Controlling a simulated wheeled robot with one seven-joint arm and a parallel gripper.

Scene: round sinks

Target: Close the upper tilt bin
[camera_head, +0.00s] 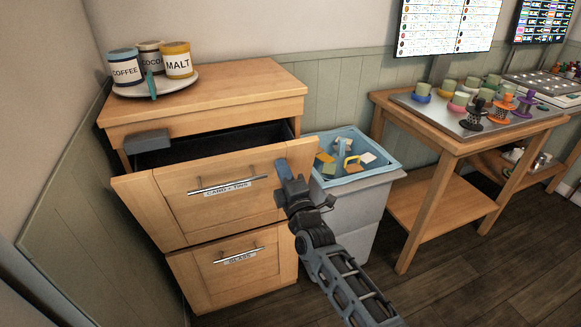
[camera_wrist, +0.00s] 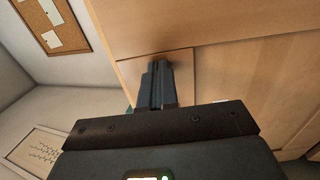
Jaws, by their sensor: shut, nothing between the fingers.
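The upper tilt bin (camera_head: 225,190) is a wooden front with a bar handle and a label, on a wooden cabinet. It is tilted outward at its top, and a dark opening shows behind it. My gripper (camera_head: 282,168) is shut and empty, with its fingertips at the right edge of the upper front. In the wrist view, the shut fingers (camera_wrist: 160,82) reach to a wooden surface (camera_wrist: 205,60); I cannot tell whether they touch it. The lower bin (camera_head: 235,262), with its own handle and label, looks shut.
A grey block (camera_head: 147,140) sits by the opening's left side. Jars on a plate (camera_head: 155,88) stand on the cabinet top. A grey bin with a blue tub (camera_head: 330,178) stands close on the right. A wooden table (camera_head: 470,146) with cups is farther right.

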